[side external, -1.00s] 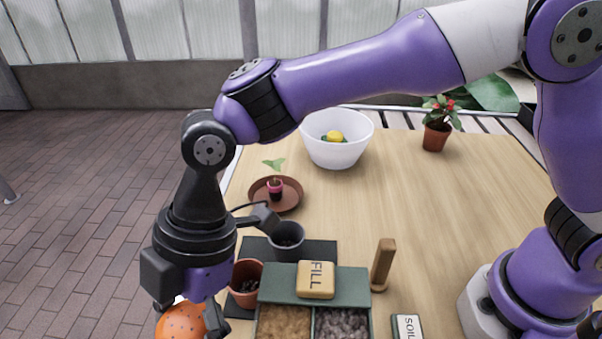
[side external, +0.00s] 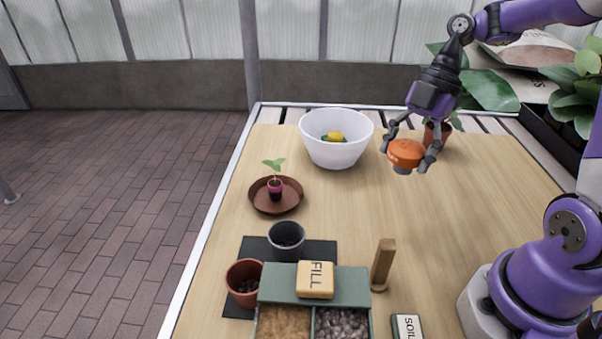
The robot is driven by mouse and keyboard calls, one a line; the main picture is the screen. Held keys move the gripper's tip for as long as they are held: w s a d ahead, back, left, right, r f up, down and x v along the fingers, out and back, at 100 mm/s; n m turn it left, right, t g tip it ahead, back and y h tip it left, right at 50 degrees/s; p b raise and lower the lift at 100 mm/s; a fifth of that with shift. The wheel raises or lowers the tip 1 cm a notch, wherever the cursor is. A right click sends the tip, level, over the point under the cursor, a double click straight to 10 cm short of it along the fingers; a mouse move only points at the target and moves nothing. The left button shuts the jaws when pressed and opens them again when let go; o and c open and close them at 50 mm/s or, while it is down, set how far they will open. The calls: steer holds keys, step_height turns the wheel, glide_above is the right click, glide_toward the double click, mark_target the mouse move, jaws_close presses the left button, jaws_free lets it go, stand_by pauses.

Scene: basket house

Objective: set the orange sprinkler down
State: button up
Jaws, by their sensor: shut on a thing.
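The orange sprinkler (side external: 405,152) is round with a darker grey lower end. My gripper (side external: 408,158) is shut on it, with a finger on each side. It hangs in the picture over the back right part of the wooden table (side external: 340,215), in front of the potted plant. It appears to be above the tabletop, but the exact height is hard to tell.
A white bowl (side external: 336,152) with a yellow and green thing in it stands left of my gripper. A potted plant (side external: 446,137) is partly hidden behind my gripper. A saucer (side external: 262,200) with a seedling, a terracotta pot (side external: 241,276) and a dark pot (side external: 287,239) stand at left.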

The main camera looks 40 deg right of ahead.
steer(key=shift+s+d+f, duration=0.1)
steer(key=shift+s+d, duration=0.65)
steer(key=shift+d, duration=0.25)
steer(key=d+f, duration=0.2)
steer(key=d, duration=0.1)
steer(key=s+d+f, duration=0.1)
steer(key=d+f, duration=0.1)
steer(key=d, duration=0.2)
steer(key=d+f, duration=0.2)
steer(key=d, duration=0.2)
steer(key=shift+s+f, duration=0.3)
steer(key=shift+f, duration=2.05)
steer(key=shift+f, duration=0.1)
steer(key=o, duration=1.1)
